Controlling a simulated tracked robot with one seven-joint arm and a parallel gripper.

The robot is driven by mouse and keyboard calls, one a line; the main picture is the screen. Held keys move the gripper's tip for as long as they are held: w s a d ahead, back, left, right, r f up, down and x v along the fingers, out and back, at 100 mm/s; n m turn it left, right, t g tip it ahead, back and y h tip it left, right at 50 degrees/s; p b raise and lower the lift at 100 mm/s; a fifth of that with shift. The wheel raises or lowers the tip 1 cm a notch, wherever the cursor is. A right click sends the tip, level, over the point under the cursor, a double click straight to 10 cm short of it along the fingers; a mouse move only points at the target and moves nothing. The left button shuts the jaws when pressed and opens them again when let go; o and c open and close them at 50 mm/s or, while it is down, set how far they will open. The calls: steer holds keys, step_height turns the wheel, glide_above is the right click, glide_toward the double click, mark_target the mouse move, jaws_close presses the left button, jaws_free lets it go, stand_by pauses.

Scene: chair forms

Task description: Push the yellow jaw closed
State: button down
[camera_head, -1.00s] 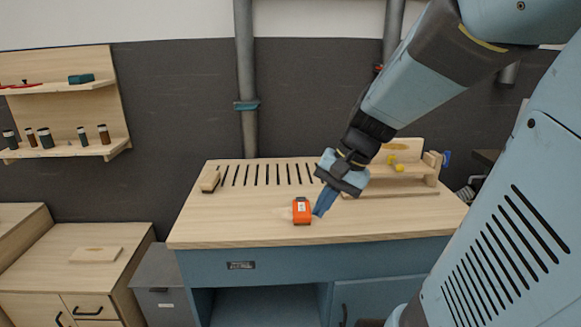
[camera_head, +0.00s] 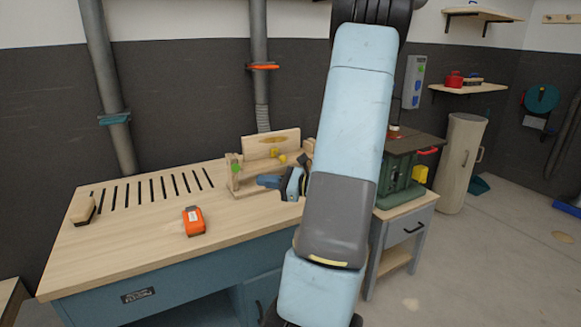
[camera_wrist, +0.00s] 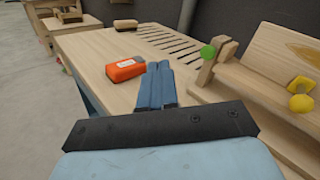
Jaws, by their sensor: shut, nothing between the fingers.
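A wooden form (camera_head: 250,187) stands at the right rear of the workbench, with an upright back board bearing a flat yellow mark. Yellow parts, a block (camera_wrist: 301,84) and a round knob (camera_wrist: 302,103), sit low in front of that board; I take them as the yellow jaw, but its travel and gap cannot be told. My gripper (camera_head: 262,182) is shut and empty, in front of the form, fingers pointing left. Its blue fingers show in the wrist view (camera_wrist: 157,68), apart from the yellow parts. My arm hides the form's right end.
An orange device (camera_head: 194,221) lies on the workbench (camera_head: 130,240), left of my gripper. A wooden block (camera_head: 82,210) sits at the far left, beside dark slots. A green machine (camera_head: 405,180) on a cart stands to the right. The bench front is clear.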

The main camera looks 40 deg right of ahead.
mark_target(285, 161)
steer(key=s+d+f+m+t+h, duration=0.1)
steer(key=d+f+m+h, duration=0.1)
steer(key=d, duration=0.3)
steer(key=s+d+f+m+t+h, duration=0.2)
steer(key=d+m+h, duration=0.2)
steer(key=d+m, duration=0.1)
steer(key=s+d+f+m+t+h, duration=0.2)
steer(key=d+m+h, duration=0.1)
steer(key=d, duration=0.3)
steer(key=shift+s+d+h, duration=0.15)
steer(key=shift+d+h, duration=0.15)
steer(key=shift+h, duration=0.3)
steer(key=w+r, duration=0.2)
steer(key=w, duration=1.1)
steer(key=shift+w+d+r, duration=0.25)
steer(key=shift+w+r, duration=0.05)
steer(key=shift+r, duration=0.1)
steer(key=shift+w, duration=0.1)
